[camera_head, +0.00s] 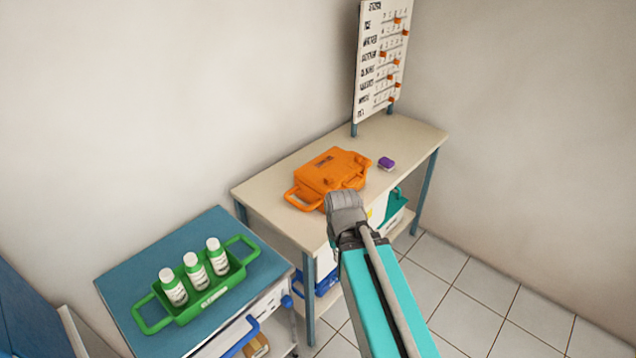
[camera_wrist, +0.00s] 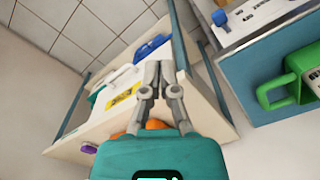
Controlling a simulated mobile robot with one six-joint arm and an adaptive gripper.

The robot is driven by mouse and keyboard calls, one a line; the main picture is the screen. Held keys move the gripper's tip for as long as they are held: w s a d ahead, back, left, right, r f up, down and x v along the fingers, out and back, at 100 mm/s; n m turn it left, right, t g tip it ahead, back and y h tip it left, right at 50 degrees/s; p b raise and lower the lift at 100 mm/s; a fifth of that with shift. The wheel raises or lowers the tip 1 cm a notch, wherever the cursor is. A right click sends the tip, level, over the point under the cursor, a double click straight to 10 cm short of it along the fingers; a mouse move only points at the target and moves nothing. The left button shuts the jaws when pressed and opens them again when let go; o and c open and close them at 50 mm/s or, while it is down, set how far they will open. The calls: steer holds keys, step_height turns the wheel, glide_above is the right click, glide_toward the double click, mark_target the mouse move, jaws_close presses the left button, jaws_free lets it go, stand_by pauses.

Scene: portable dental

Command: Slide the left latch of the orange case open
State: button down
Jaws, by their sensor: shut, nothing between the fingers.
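The orange case (camera_head: 322,172) lies on the cream table top in the head view, with a loop handle at its left end and another toward the right. A small raised orange part shows on its near side; I cannot tell whether it is the left latch or how it is set. My gripper (camera_head: 343,200) is at the table's front edge, just in front of the case's near side, and covers part of that edge. In the wrist view my gripper (camera_wrist: 158,78) has its fingers together and empty. Only slivers of the orange case (camera_wrist: 156,124) show there, behind the gripper body.
A pegged board (camera_head: 383,60) stands at the back. A green caddy (camera_head: 208,297) with white bottles sits on the blue cart to the left. Bins fill the shelf below the table.

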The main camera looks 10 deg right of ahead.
steer(key=shift+w, duration=0.1)
steer(key=w+a+r+n+t+h+p, duration=0.1)
steer(key=w+a+r+n+t+h, duration=0.1)
steer(key=w+n, duration=0.9)
steer(key=w+a+r+n+t+h+p, duration=0.2)
steer(key=w+a+r+n+h, duration=0.3)
steer(key=w+n, duration=0.6)
steer(key=r+n+t, duration=0.1)
steer(key=r+n, duration=0.1)
steer(key=n, duration=0.1)
steer(key=shift+w+a, duration=0.15)
steer(key=shift+a, duration=0.25)
steer(key=shift+f, duration=0.2)
